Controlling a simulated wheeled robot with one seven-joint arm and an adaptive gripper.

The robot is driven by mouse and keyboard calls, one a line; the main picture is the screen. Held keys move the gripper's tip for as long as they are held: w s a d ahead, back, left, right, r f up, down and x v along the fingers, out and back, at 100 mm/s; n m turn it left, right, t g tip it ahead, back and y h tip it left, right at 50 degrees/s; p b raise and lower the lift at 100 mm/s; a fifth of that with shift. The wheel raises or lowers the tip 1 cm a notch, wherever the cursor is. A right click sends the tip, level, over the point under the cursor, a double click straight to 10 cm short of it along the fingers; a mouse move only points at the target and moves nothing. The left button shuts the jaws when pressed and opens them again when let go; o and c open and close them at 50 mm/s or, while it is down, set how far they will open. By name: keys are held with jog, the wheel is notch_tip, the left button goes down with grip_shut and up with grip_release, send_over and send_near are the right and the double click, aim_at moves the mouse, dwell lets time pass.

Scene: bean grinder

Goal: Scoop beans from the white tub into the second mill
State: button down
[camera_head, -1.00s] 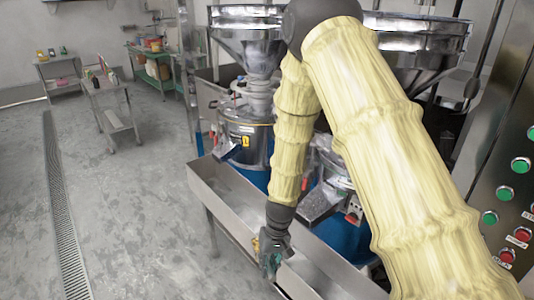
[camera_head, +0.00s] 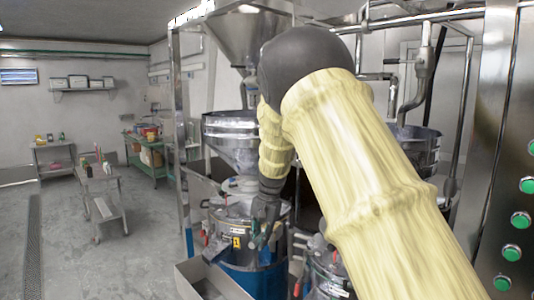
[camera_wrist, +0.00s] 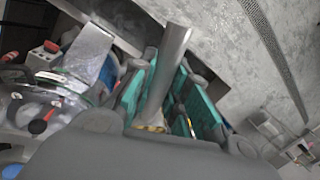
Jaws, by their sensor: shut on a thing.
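My gripper (camera_head: 264,226) is raised in front of the left mill (camera_head: 228,222), below its metal hopper (camera_head: 230,135). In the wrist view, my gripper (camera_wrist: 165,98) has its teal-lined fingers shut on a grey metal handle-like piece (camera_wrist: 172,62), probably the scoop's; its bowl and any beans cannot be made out. Another mill (camera_head: 328,272) stands to the right, mostly hidden by my arm, with its hopper (camera_head: 418,145) behind the arm. I cannot tell which is the second mill. The white tub is not in view.
A metal trough (camera_head: 205,284) runs in front of the mills. A steel panel with green buttons (camera_head: 519,220) stands close on the right. A small cart (camera_head: 100,190) and a green shelf (camera_head: 150,160) stand at the left.

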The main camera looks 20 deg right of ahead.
jog(key=w+d+r+m+t+h+p, duration=0.2)
jog(key=r+m+p, duration=0.45)
jog(key=r, duration=3.45)
jog(key=d+t+y+b, duration=0.1)
jog(key=d+t, duration=0.4)
jog(key=d, duration=1.2)
jog(key=shift+d+f+m+t+b, duration=0.25)
jog(key=shift+f+m+t+b, duration=0.2)
jog(key=shift+b, duration=0.25)
jog(key=t+b, duration=0.2)
jog(key=b, duration=0.7)
jog(key=s+f+t+b, duration=0.1)
jog(key=t+b, duration=0.2)
jog(key=b, duration=0.6)
jog(key=shift+s+d+f+y, duration=0.1)
jog(key=shift+f+y, duration=0.05)
jog(key=shift+y, duration=0.25)
jog(key=t+b, duration=0.1)
jog(key=b, duration=0.5)
jog(key=t+b, duration=0.1)
jog(key=b, duration=0.6)
jog(key=shift+s+f, duration=0.1)
jog(key=shift+f, duration=0.25)
